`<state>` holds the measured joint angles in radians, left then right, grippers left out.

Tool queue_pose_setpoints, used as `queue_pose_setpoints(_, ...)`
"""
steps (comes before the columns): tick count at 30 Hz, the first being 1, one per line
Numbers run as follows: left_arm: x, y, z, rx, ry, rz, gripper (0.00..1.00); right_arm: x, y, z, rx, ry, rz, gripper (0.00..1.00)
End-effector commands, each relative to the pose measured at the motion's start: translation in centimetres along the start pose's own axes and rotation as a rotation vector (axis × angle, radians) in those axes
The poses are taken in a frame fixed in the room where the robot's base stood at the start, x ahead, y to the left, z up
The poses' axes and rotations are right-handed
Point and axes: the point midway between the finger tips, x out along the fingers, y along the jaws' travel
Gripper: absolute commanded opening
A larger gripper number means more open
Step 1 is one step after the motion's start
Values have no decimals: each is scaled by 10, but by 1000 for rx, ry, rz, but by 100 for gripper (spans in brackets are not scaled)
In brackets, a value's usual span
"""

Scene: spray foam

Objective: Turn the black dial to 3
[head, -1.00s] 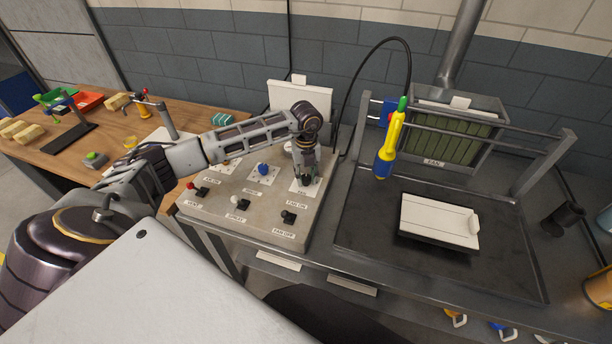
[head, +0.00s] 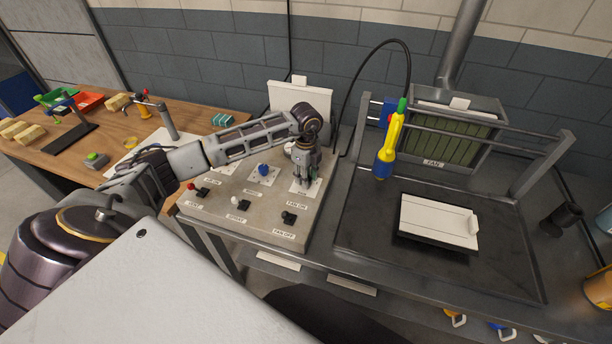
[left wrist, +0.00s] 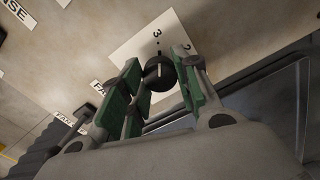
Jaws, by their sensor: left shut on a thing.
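The black dial (left wrist: 159,76) shows in the left wrist view on a white card (left wrist: 137,52) marked with a 3 and a 2. The dial's pale mark faces roughly toward the 3. My left gripper (head: 307,181) points down at the right rear of the control panel. In the left wrist view its green-padded fingers (left wrist: 158,84) are on either side of the dial and shut on it. In the head view the gripper hides most of the dial. My right gripper is not in view.
The control panel (head: 253,210) also carries a blue dial (head: 263,169) and several labelled switches, including a black one (head: 289,217) by FAN OFF.

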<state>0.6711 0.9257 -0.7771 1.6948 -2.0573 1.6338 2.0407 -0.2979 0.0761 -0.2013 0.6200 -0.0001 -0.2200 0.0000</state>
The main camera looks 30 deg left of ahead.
Motion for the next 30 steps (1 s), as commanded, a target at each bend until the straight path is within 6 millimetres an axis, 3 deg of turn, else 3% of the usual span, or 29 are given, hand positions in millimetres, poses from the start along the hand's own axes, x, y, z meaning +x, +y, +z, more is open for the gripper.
queue_pose_setpoints(19,-1,-1,1,-66,0,-3,8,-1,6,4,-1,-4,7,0)
queue_pose_setpoints(20,-1,-1,1,-66,0,-3,33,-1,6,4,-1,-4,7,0)
queue_pose_setpoints(24,-1,-1,0,-65,0,-2,51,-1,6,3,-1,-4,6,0)
queue_pose_setpoints(25,-1,-1,0,-65,0,-2,55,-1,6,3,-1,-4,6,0)
queue_pose_setpoints(30,0,0,0,-65,0,-1,55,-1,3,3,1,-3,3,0)
